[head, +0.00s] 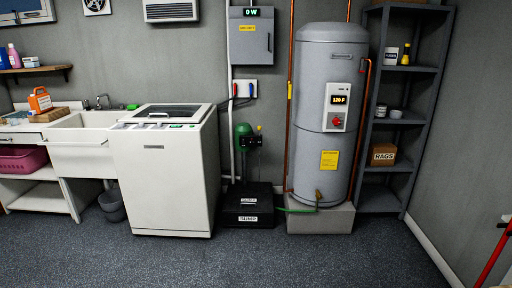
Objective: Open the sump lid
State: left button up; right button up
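The sump (248,216) is a low black box on the floor, with a white SUMP label on its front. Its dark lid (246,191) lies on top, looks closed, and carries another small white label. A green pump or motor unit (243,130) with a small black box stands above it on a white pipe by the wall. Neither of my grippers shows in the head view.
A white top-loading washer (167,175) stands left of the sump. A grey water heater (327,110) on a concrete block (320,218) stands right of it. A green hose (296,210) runs between sump and heater. The dark floor (250,260) in front is clear.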

aim_at(233, 203)
jog(key=i+u, duration=0.1)
jog(key=i, duration=1.85)
